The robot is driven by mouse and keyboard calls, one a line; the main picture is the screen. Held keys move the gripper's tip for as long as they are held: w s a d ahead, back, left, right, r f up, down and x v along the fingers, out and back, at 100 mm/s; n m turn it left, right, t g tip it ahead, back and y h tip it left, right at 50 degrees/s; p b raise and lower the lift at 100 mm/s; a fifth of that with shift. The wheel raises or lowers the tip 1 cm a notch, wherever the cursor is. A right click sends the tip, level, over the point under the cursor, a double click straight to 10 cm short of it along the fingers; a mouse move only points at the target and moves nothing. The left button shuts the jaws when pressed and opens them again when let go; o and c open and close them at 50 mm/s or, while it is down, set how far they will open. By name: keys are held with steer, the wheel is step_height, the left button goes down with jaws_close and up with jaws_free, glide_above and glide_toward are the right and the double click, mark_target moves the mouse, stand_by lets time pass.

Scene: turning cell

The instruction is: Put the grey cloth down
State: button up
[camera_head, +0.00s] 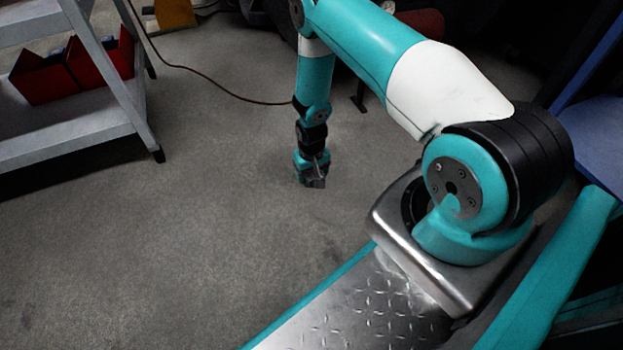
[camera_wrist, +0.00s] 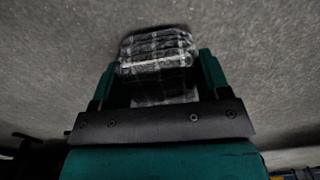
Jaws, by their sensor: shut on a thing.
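The grey cloth (camera_wrist: 158,50) is a folded, checked piece with pale lines, between the fingers of my gripper in the wrist view. My gripper (camera_wrist: 160,75) is shut on it, and the cloth sticks out a little past the fingertips. In the head view my gripper (camera_head: 313,180) points down over the bare floor, and the cloth there is too small to make out clearly. I cannot tell whether the cloth touches the floor.
Grey concrete floor (camera_head: 200,240) lies clear around my gripper. A grey shelf rack (camera_head: 75,131) with red bins (camera_head: 45,78) stands at the upper left. A thin cable (camera_head: 205,75) runs across the floor behind my gripper. A blue surface (camera_head: 590,135) is at the right.

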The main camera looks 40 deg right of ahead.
steer(key=shift+f, duration=0.55)
steer(key=shift+f, duration=0.15)
steer(key=o, duration=0.8)
